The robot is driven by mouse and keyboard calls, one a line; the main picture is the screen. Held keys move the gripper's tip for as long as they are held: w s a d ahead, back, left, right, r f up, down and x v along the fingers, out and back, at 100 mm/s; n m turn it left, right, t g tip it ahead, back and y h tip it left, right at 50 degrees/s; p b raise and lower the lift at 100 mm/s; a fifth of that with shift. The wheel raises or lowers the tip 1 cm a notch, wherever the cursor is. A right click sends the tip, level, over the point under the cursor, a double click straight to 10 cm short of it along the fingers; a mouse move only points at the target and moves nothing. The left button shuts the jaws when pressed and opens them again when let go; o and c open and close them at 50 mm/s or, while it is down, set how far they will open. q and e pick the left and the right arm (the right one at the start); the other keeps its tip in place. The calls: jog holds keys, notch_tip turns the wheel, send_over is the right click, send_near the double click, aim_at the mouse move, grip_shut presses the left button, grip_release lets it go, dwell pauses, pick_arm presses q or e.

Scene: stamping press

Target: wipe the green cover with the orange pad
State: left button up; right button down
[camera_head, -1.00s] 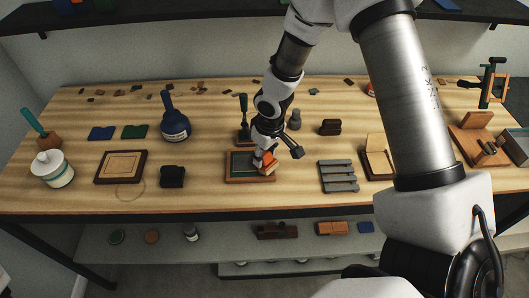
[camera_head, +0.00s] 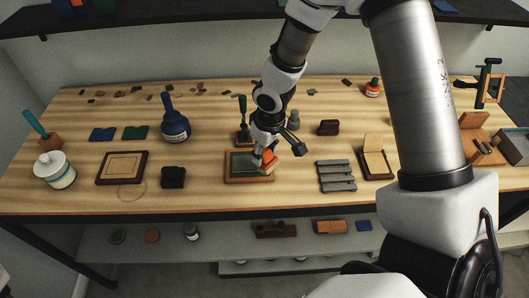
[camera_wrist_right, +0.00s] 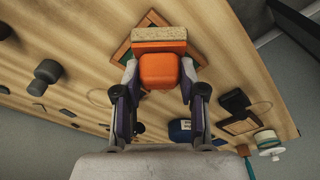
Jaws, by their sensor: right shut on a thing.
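The green cover (camera_head: 241,162) is a flat green panel in a brown wooden frame, lying near the front middle of the table. My right gripper (camera_head: 265,154) is shut on the orange pad (camera_head: 270,162). The pad is over the right part of the cover and hides that part. In the right wrist view the orange pad (camera_wrist_right: 159,70) sits between both fingers, with a tan, sponge-like strip along its far side. Behind it, corners of the cover's frame (camera_wrist_right: 124,49) show. I cannot tell whether the pad touches the green surface. My left gripper is not in view.
A dark stand with a green handle (camera_head: 243,112) is just behind the cover. A black block (camera_head: 173,177) and a tan framed board (camera_head: 121,167) are to the left. A grey slatted rack (camera_head: 337,175) is to the right. A blue bottle (camera_head: 174,127) stands behind left.

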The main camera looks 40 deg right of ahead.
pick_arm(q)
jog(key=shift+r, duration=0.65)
pick_arm(e)
jog(key=shift+r, duration=0.7)
pick_arm(q)
jog(key=shift+p, duration=0.3)
pick_arm(e)
notch_tip(320, 180, up, 3)
jog(key=p, duration=0.2)
jog(key=shift+r+p, duration=0.15)
jog(key=shift+p, duration=0.15)
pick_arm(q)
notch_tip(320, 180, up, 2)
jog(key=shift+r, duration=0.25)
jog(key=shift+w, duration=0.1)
pick_arm(e)
jog(key=shift+w, duration=0.1)
